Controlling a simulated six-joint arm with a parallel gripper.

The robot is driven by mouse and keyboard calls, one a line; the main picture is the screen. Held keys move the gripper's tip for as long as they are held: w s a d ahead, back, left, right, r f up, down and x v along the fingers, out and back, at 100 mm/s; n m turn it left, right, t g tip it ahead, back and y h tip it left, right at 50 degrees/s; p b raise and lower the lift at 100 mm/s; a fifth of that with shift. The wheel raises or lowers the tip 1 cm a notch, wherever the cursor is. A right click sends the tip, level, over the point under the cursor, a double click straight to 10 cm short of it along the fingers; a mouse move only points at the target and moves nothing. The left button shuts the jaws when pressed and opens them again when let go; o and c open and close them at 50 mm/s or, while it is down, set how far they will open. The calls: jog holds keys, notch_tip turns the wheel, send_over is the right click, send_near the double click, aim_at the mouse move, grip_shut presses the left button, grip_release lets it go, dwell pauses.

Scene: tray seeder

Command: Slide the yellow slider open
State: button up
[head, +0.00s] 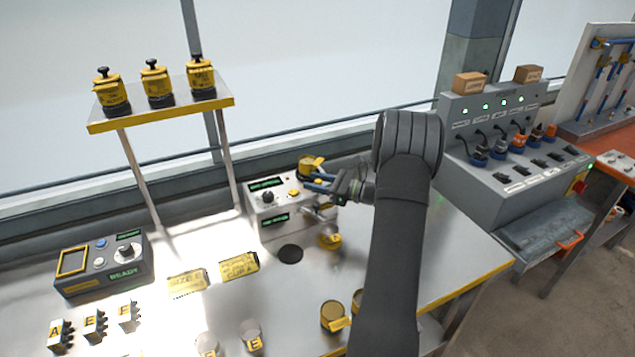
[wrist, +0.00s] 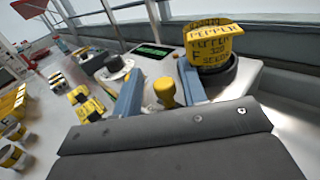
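The seeder box (head: 262,207) stands on the bench, with a dark dial and small green displays on its front. A yellow cup with black lettering (wrist: 213,47) sits on top of it, and it shows in the head view too (head: 310,164). A yellow knob (wrist: 168,92), apparently the slider's handle, stands between the two blue fingers of my gripper (wrist: 160,74) in the wrist view. The fingers are apart, with gaps visible beside the knob. In the head view my gripper (head: 308,182) reaches the box from the right; its contact with the knob cannot be told.
A shelf (head: 165,113) with several yellow containers stands at the back left. A control box reading READY (head: 105,264) is at the left. Yellow labels, cups and small lettered blocks lie on the bench. A large grey console (head: 500,175) stands at the right.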

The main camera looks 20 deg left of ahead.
jog(key=d, duration=1.7)
jog(key=shift+d, duration=0.25)
jog(key=a, duration=1.7)
jog(key=shift+w, duration=0.35)
jog(key=shift+w+d, duration=0.15)
jog(key=shift+d, duration=0.05)
